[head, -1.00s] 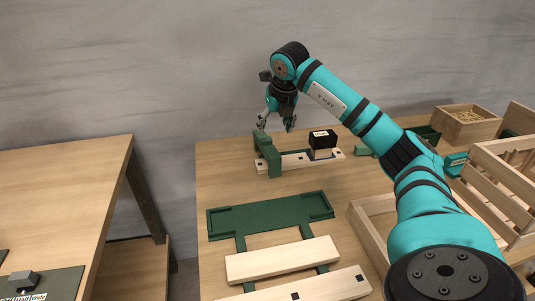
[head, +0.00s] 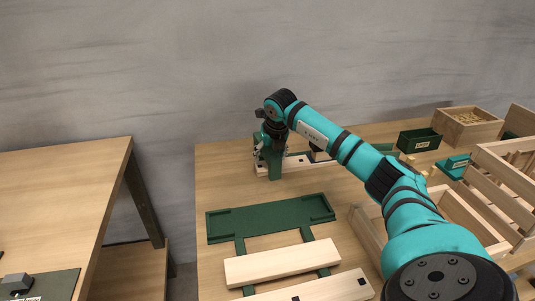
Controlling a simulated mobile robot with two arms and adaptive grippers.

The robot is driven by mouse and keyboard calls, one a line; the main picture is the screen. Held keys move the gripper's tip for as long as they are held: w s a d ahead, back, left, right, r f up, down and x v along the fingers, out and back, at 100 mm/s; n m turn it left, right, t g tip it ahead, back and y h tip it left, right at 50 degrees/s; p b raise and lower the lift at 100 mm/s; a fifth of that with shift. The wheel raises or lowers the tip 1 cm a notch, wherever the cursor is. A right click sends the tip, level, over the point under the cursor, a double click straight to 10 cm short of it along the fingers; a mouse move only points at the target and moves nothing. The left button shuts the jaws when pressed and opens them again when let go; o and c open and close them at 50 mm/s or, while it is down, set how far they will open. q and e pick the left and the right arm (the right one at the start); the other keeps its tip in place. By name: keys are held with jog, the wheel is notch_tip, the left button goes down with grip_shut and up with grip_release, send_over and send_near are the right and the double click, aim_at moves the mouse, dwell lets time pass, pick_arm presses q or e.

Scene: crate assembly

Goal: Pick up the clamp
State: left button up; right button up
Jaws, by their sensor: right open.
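A green upright block (head: 275,171) stands at the left end of a pale wooden bar (head: 297,163) at the back of the right table. A dark block (head: 318,154) sits farther right on the bar, mostly hidden behind my right arm. I cannot tell for sure which of these parts is the clamp. My right gripper (head: 269,154) is open, pointing down at the top of the green upright block. Its fingers are close to the block; whether they touch it is not clear. My left gripper is not in view.
A green tray-like fixture (head: 270,218) with a pale board (head: 283,262) lies in front. Wooden crate frames (head: 505,185), a green bin (head: 419,140) and a box of small parts (head: 468,126) stand at right. A separate table (head: 60,190) is at left, beyond a gap.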

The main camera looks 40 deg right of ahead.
jog(key=shift+r, duration=0.2)
grip_shut()
dwell(0.3)
